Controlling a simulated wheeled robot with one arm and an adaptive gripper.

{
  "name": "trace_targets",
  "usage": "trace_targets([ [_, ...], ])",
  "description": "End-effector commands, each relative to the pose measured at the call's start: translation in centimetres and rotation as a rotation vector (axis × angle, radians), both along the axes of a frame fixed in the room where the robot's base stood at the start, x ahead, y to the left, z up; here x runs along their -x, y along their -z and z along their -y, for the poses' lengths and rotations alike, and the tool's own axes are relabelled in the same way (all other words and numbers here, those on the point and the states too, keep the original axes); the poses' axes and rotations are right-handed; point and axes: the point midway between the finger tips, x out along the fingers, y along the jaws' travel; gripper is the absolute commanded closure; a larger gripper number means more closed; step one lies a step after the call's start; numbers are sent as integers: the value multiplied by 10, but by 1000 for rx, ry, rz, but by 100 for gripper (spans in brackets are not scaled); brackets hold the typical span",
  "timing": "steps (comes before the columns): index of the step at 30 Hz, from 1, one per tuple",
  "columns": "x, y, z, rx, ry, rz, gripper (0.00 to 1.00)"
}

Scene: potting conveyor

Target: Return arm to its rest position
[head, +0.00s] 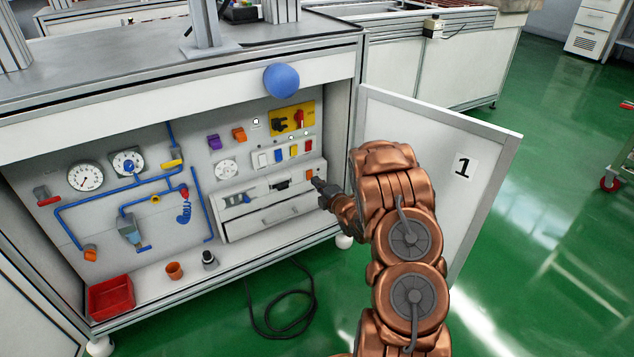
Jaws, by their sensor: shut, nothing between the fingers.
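My copper-coloured arm rises from the bottom of the head view, right of the middle. My gripper (319,184) is at its end, dark and small, pointing left toward the open cabinet. Its fingers are shut with nothing between them. The tip is close to the right end of a grey unit (262,203) with a drawer, near an orange part (309,174). I cannot tell whether it touches anything. My wrist covers part of the cabinet's right edge.
The open door (468,205) marked 1 stands just right of and behind my arm. The cabinet panel carries gauges (86,176), blue pipes and a yellow switch plate (292,118). A red bin (111,297) sits lower left. A black cable (283,325) lies on the green floor.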

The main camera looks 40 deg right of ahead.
Motion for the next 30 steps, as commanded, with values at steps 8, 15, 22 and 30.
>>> trace_targets([
  [8,0,0,0,0,0,-1,100],
  [15,-5,-34,-2,-28,24,-65,100],
  [22,-2,-100,-7,-127,120,-232,100],
  [30,21,-181,-23,-277,276,-393,100],
])
